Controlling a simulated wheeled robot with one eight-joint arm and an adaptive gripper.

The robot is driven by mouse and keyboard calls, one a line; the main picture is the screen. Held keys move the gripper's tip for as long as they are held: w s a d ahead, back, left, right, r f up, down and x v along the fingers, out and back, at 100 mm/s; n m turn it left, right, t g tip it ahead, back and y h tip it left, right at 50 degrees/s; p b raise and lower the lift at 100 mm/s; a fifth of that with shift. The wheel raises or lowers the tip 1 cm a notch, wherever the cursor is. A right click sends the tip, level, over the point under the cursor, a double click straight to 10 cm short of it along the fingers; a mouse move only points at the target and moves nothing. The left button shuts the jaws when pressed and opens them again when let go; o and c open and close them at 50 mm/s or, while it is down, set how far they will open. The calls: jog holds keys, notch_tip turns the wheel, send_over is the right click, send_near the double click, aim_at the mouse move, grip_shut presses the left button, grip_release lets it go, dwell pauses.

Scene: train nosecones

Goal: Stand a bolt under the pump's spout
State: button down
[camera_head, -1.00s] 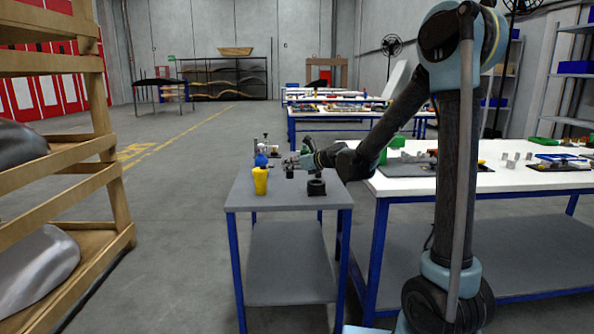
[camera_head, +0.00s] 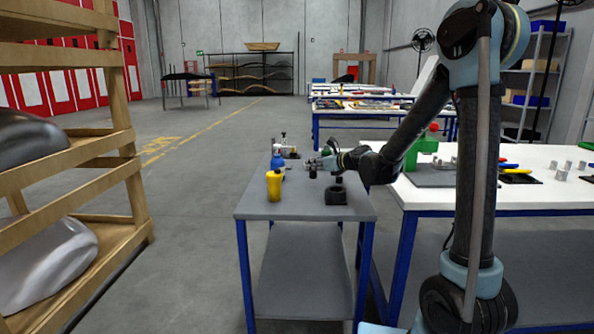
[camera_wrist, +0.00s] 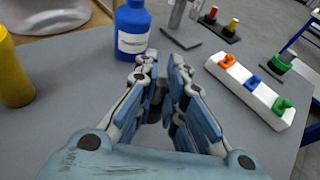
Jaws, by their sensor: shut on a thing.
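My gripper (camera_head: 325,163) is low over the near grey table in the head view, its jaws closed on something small. A small dark piece (camera_head: 312,171) shows just below its fingertips, but I cannot make out its shape. In the wrist view the fingers (camera_wrist: 164,72) hide what is between them. A blue bottle with a white label (camera_wrist: 132,30) stands just beyond the fingers; it also shows in the head view (camera_head: 278,161). A silver upright (camera_wrist: 178,13) rises beyond it, near a dark plate (camera_wrist: 180,38). I cannot tell which part is the pump's spout.
A yellow bottle (camera_head: 274,184) stands near the front left of the table (camera_head: 300,208). A black block (camera_head: 337,195) sits front right. A white block with orange, blue and green pieces (camera_wrist: 250,88) lies to the right in the wrist view. The front middle is clear.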

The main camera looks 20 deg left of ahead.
jog(key=w+a, duration=0.1)
jog(key=a, duration=0.1)
jog(key=w+a, duration=0.2)
jog(key=a, duration=0.1)
jog(key=w+a, duration=0.2)
jog(key=a, duration=0.1)
jog(key=shift+a, duration=0.15)
jog(key=shift+w+a+f, duration=0.1)
jog(key=shift+a+f, duration=0.1)
jog(key=shift+f, duration=0.7)
jog(key=shift+w+a+f, duration=0.1)
jog(key=shift+a+f, duration=0.05)
jog(key=shift+f, duration=0.7)
jog(key=c, duration=2)
grip_release()
jog(key=shift+o, duration=0.2)
jog(key=v, duration=1.2)
jog(key=shift+r, duration=0.1)
